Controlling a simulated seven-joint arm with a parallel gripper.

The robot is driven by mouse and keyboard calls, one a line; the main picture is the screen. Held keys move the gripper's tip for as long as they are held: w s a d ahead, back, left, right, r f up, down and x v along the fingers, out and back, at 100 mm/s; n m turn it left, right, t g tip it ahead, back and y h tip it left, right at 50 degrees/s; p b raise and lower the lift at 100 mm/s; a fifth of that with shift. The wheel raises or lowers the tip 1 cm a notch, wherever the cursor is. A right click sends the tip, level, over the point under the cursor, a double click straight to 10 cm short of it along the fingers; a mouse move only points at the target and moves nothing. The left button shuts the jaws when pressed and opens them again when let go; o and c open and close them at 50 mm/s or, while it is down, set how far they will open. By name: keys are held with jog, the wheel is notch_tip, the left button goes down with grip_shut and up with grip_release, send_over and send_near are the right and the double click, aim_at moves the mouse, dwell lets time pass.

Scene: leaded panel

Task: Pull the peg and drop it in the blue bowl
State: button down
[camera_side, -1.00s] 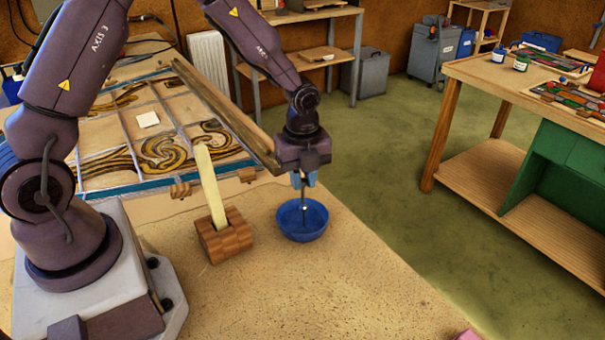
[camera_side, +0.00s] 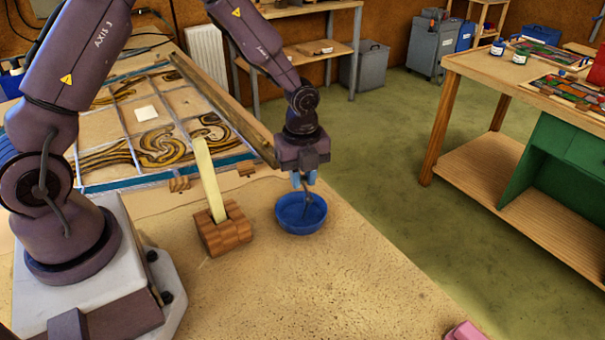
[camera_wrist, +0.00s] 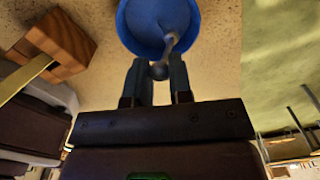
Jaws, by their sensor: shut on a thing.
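The blue bowl (camera_side: 289,224) stands on the sandy bench top, and it also shows at the top of the wrist view (camera_wrist: 130,28). My gripper (camera_side: 304,180) is just above the bowl, pointing down, its fingers near the rim. In the wrist view my gripper (camera_wrist: 160,78) is shut on a grey metal peg (camera_wrist: 171,42) with a round knob at the finger end. The peg (camera_side: 307,204) reaches down, tilted, into the bowl's opening. Whether its tip touches the bowl I cannot tell.
A wooden block (camera_side: 225,236) with a pale upright strip (camera_side: 208,175) stands close left of the bowl. The leaded panel (camera_side: 130,150) lies behind it. A pink object (camera_side: 465,332) sits at the front edge.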

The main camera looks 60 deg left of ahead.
jog(key=c, duration=0.9)
grip_release()
jog(key=shift+s+f, duration=0.2)
jog(key=shift+s, duration=0.05)
jog(key=shift+c, duration=0.2)
jog(key=shift+w+r, duration=0.1)
jog(key=shift+r, duration=0.25)
notch_tip(320, 180, up, 12)
jog(key=s+r+n+t, duration=0.2)
jog(key=s+r+n, duration=0.4)
jog(key=s+n, duration=0.3)
jog(key=s+d+r+n+t, duration=0.1)
jog(key=s+r+n+t, duration=0.2)
jog(key=s+r+n, duration=0.4)
jog(key=shift+s+d+n+t, duration=0.3)
jog(key=shift+s+n, duration=1.45)
jog(key=shift+n, duration=0.75)
